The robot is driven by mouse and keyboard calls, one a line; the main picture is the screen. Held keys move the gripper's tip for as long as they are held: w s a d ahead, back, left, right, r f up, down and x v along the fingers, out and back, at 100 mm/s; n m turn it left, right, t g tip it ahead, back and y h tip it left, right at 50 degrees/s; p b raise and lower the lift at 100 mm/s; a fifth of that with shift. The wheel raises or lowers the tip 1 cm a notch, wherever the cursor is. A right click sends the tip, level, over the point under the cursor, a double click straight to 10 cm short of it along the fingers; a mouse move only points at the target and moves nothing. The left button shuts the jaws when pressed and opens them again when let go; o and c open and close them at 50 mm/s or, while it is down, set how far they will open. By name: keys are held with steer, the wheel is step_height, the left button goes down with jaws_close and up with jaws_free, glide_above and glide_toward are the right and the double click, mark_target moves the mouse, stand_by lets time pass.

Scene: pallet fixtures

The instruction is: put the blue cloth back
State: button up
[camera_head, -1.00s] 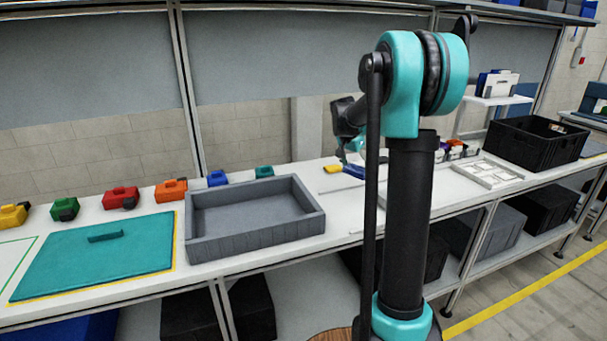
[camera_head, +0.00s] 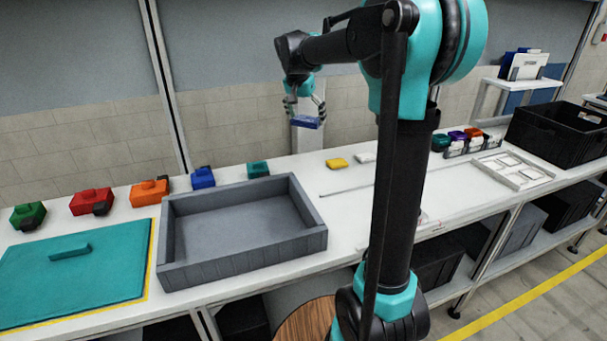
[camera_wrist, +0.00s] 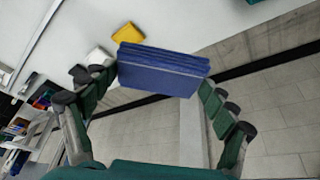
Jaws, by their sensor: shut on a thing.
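My gripper (camera_head: 305,108) is shut on the blue cloth (camera_head: 306,122), a flat folded block held up in the air above the back edge of the bench. In the wrist view the blue cloth (camera_wrist: 162,70) sits between the two fingers of my gripper (camera_wrist: 155,88), its layered edge facing the camera. Below it on the white bench lie a yellow folded cloth (camera_head: 337,162) and a white one (camera_head: 364,157) beside it. The yellow cloth also shows in the wrist view (camera_wrist: 128,33), close to the blue one in the picture.
A grey open tray (camera_head: 318,237) stands empty on the bench. Several coloured blocks, including a blue one (camera_head: 203,178), line the back edge. A teal board (camera_head: 70,285) lies left. A white frame (camera_head: 535,178) and black crate (camera_head: 515,130) are right.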

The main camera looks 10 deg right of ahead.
mark_target(305, 173)
steer(key=shift+s+a+r, duration=0.2)
steer(key=shift+a+r, duration=0.05)
steer(key=shift+a, duration=0.25)
step_height(305, 173, down, 20)
steer(key=shift+a+r, duration=0.1)
steer(key=shift+r, duration=0.15)
steer(key=shift+f, duration=0.2)
steer(key=o, duration=1.1)
steer(key=shift+c, duration=0.2)
steer(key=shift+r, duration=0.15)
steer(key=v, duration=1.2)
steer(key=shift+s, duration=0.1)
